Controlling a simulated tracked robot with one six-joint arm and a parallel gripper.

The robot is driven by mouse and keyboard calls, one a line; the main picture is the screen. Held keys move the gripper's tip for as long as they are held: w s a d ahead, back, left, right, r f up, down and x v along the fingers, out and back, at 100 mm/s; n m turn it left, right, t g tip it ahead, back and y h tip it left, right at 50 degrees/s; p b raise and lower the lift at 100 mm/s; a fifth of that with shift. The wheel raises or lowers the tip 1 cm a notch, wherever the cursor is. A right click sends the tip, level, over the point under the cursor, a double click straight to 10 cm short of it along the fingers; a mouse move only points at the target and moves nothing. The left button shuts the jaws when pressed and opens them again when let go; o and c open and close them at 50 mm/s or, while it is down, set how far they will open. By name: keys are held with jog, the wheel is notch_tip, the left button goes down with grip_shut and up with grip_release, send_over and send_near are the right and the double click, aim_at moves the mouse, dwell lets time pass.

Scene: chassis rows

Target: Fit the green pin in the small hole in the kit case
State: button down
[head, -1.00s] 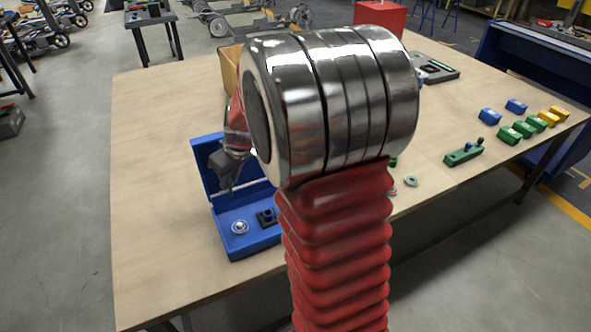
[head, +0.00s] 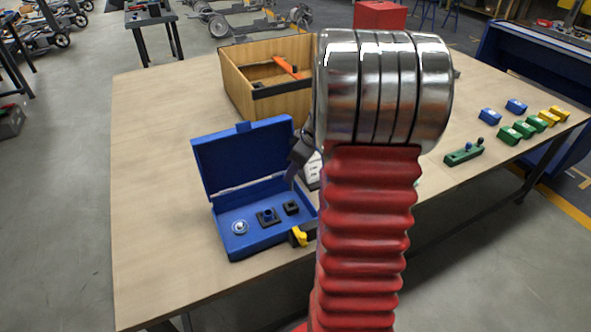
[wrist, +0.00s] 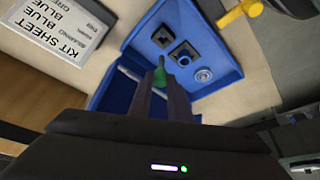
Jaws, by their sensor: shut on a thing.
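The blue kit case (head: 222,245) lies open on the table, its lid standing at the back. In it are a small black square block (head: 291,207), a larger black block with a blue centre (head: 267,216), and a pale round part (head: 240,226). The wrist view shows the small block (wrist: 163,36) and larger block (wrist: 184,54) beyond my fingertips. My gripper (wrist: 160,90) is shut on the green pin (wrist: 160,77), whose tip points toward the case. In the head view my gripper (head: 299,158) is partly hidden by my arm, near the case's right side; the pin is hidden.
A yellow-and-black object (head: 299,236) sits at the case's front right corner. A wooden box (head: 238,82) stands behind. Coloured blocks (head: 509,135) lie at the right; the table's left side is clear.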

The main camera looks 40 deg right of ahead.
jog(key=shift+f, duration=0.1)
jog(key=shift+f, duration=2.9)
jog(key=shift+f, duration=1.8)
jog(key=c, duration=1.6)
grip_release()
jog(key=shift+o, duration=0.2)
jog(key=v, duration=1.3)
jog(key=shift+r, duration=0.35)
